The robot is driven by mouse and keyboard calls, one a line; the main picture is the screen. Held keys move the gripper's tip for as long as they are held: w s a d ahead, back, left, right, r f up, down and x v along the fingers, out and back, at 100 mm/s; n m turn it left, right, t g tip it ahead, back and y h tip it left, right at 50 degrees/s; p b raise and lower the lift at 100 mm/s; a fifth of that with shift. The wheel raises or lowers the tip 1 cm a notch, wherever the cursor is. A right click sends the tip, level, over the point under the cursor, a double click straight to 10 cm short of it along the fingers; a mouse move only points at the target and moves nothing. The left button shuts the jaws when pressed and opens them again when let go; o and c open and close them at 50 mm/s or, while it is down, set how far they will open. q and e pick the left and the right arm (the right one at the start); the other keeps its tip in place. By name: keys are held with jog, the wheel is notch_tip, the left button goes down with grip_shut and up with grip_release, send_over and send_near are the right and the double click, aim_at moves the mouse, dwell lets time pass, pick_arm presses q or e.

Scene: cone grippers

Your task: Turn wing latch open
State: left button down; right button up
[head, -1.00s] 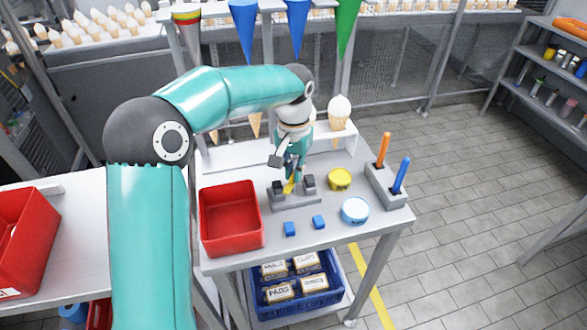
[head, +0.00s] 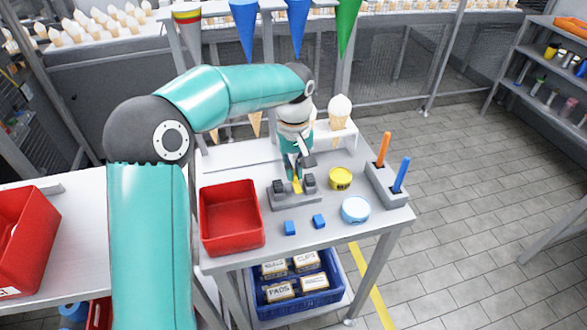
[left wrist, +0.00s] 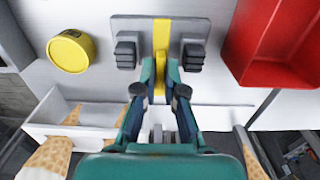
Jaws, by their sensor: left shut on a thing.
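The wing latch is a grey plate (head: 290,202) with a yellow wing (head: 297,187) between two dark ribbed blocks, on the small table. In the left wrist view the yellow wing (left wrist: 162,34) runs straight across the grey plate (left wrist: 188,24) between the blocks (left wrist: 126,54). My left gripper (head: 296,178) points down at the latch. In the left wrist view its fingertips (left wrist: 161,78) are shut on the near end of the wing, one on each side. The fingers hide part of that end. My right gripper is in neither view.
A red bin (head: 232,214) stands left of the latch. A yellow tub (head: 340,178), a light-blue tub (head: 355,209) and a holder with orange and blue sticks (head: 386,185) are to the right. Two blue cubes (head: 290,228) lie in front. A cone rack (head: 335,133) stands behind.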

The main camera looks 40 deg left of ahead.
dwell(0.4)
pick_arm(q)
jog(key=c, duration=1.3)
grip_release()
jog(key=shift+o, duration=0.2)
notch_tip(320, 180, up, 12)
